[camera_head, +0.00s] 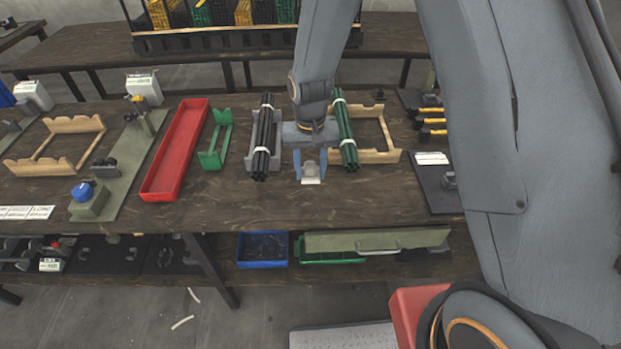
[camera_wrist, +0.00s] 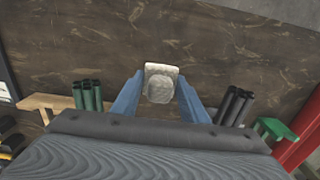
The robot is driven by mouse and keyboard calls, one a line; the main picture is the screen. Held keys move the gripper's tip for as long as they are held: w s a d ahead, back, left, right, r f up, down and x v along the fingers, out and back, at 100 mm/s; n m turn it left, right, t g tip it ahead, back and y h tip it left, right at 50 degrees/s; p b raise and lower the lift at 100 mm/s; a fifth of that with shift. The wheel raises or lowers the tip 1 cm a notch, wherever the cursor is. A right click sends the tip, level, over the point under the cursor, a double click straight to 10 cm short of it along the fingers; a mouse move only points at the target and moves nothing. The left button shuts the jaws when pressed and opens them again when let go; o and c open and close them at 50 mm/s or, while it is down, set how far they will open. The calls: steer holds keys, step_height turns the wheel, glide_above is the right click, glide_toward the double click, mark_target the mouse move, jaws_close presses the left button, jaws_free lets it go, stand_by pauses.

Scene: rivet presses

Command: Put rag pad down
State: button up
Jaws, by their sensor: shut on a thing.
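The rag pad (camera_wrist: 161,70) is a small pale beige pad with a rounded lump on it. It sits between the two blue-grey fingers of my gripper (camera_wrist: 159,92) in the wrist view. In the head view the rag pad (camera_head: 311,179) shows at the fingertips of my gripper (camera_head: 311,171), over the front half of the dark wooden workbench (camera_head: 330,205). The gripper is shut on the pad. I cannot tell whether the pad touches the bench top. My arm hides part of the bench behind the gripper.
Dark rods (camera_head: 263,140) lie in a grey cradle left of my gripper. Green rods (camera_head: 345,135) rest by a wooden rack (camera_head: 384,156) on its right. A green stand (camera_head: 213,145) and red tray (camera_head: 174,150) are further left. The bench front near the pad is clear.

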mark_target(311, 189)
steer(key=shift+f+p, duration=0.5)
steer(key=shift+f, duration=1.6)
steer(key=shift+f, duration=0.1)
steer(key=o, duration=1.3)
steer(key=shift+o, duration=0.2)
step_height(311, 189, up, 12)
steer(key=b, duration=0.3)
steer(key=s+d+r, duration=0.2)
steer(key=s+d, duration=0.5)
steer(key=s+d+r+t, duration=0.1)
steer(key=s+d+r, duration=0.2)
steer(key=s+d, duration=0.5)
steer(key=shift+s+r, duration=0.1)
